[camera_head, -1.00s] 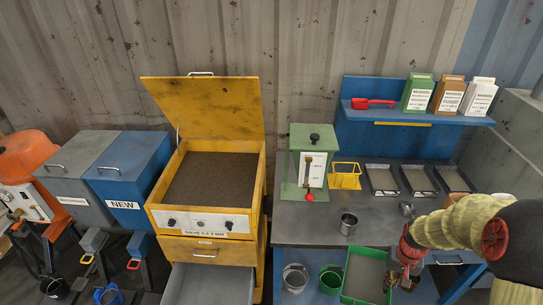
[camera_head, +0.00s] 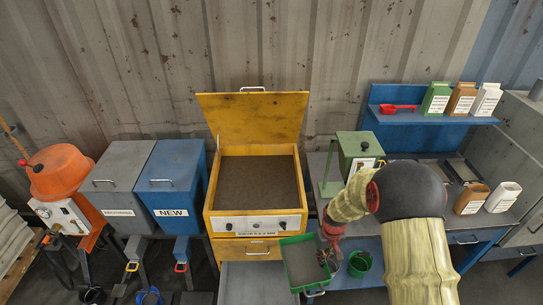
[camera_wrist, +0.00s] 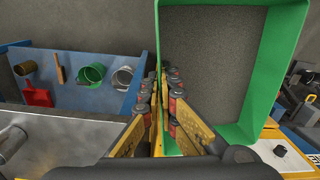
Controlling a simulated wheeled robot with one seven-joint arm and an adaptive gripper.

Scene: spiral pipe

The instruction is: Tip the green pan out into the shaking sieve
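The green pan (camera_head: 302,262) is held in front of the yellow shaking sieve, near its front right corner, roughly level by its look. It holds a grey granular layer, which also shows in the wrist view (camera_wrist: 215,62). My gripper (camera_head: 329,252) is shut on the pan's side wall; in the wrist view its fingers (camera_wrist: 163,95) flank the wall, with the pan to their right. The shaking sieve (camera_head: 285,223) stands in the middle of the head view with its yellow lid (camera_head: 252,118) raised and a dark brown-grey surface inside the frame.
An open grey drawer (camera_head: 254,285) juts out below the sieve. A blue "NEW" bin (camera_head: 172,180) and a grey bin (camera_head: 115,182) stand left of it. The workbench at right has a green device (camera_head: 360,148), and a green bucket (camera_head: 359,263) is near its front. My arm hides part of the bench.

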